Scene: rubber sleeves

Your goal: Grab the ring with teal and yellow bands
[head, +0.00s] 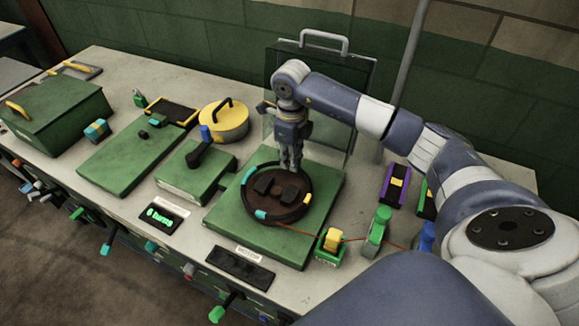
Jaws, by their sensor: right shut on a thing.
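A dark ring (273,219) with teal and yellow bands lies around a brown disc (271,205) on a green square base. Teal bands show at its left and front, and a yellow band at its right. My right gripper (291,170) points down at the ring's far rim. Its fingers are shut on the ring there, and they hide part of that rim. My left gripper is not in view.
A clear panel with a grey handle (323,42) stands behind the ring. A green box with a black crank (198,160) and a yellow round lidded pot (228,122) are to the left. Small green-based blocks (331,243) and a green upright piece (377,232) stand at right front.

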